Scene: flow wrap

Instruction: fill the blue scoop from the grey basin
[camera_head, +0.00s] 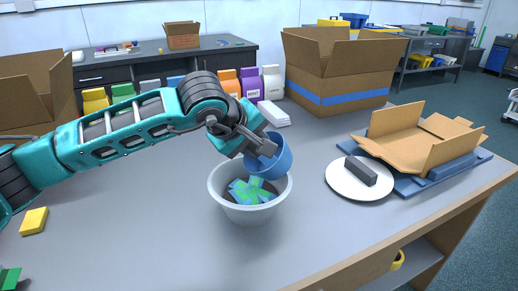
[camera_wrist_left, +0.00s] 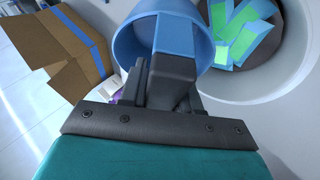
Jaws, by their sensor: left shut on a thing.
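The grey basin (camera_head: 251,211) stands on the table in the middle of the head view. Several blue and green wrapped pieces (camera_head: 252,190) lie in it; they also show in the left wrist view (camera_wrist_left: 242,30). The blue scoop (camera_head: 273,156) is tilted above the basin's back right rim. My left gripper (camera_head: 262,146) is shut on the scoop's handle (camera_wrist_left: 176,42). In the left wrist view the scoop (camera_wrist_left: 132,42) is beside the pieces; its inside is mostly hidden, so I cannot tell whether it holds anything. My right gripper is not in view.
A white plate (camera_head: 345,188) with a dark block (camera_head: 361,171) lies right of the basin. An open flat carton (camera_head: 425,142) is on a blue mat behind it. A large box (camera_head: 335,75) and coloured bags (camera_head: 250,84) stand at the back.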

